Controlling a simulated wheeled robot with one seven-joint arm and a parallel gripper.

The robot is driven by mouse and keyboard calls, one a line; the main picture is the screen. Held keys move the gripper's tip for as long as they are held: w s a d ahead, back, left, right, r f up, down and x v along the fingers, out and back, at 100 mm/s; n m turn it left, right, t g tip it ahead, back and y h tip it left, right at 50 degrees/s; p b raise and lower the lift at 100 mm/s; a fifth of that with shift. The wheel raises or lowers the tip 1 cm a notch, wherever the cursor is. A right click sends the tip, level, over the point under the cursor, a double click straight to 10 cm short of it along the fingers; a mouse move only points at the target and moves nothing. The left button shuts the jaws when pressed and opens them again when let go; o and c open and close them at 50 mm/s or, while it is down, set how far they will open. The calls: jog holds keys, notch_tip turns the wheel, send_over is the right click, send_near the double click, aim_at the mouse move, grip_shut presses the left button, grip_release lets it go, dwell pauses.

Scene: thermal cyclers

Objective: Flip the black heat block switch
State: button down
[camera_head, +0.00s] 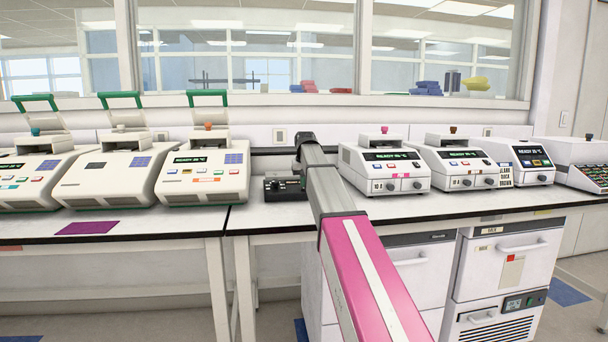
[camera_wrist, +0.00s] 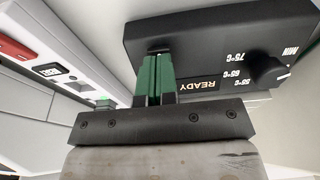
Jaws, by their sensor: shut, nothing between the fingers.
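The black heat block (camera_head: 284,190) sits on the bench, partly behind my pink and grey arm in the head view. In the wrist view the heat block (camera_wrist: 215,38) appears upside down, with the READY label, 55, 65 and 75 °C marks and a round knob (camera_wrist: 268,72). My gripper (camera_wrist: 157,58) is shut and empty, its green fingertips right at the block's panel beside the READY label. A dark part shows at the fingertips; I cannot tell whether it is the switch, or whether the fingers touch it. The head view hides the fingertips behind the arm.
A white thermal cycler (camera_head: 385,166) stands close to the right of the heat block, with more beyond. A cycler with a green-handled open lid (camera_head: 207,168) stands to its left. A purple mat (camera_head: 88,228) lies at the left front. The bench edge (camera_head: 270,229) is clear.

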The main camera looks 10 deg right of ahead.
jog(key=shift+f, duration=0.4)
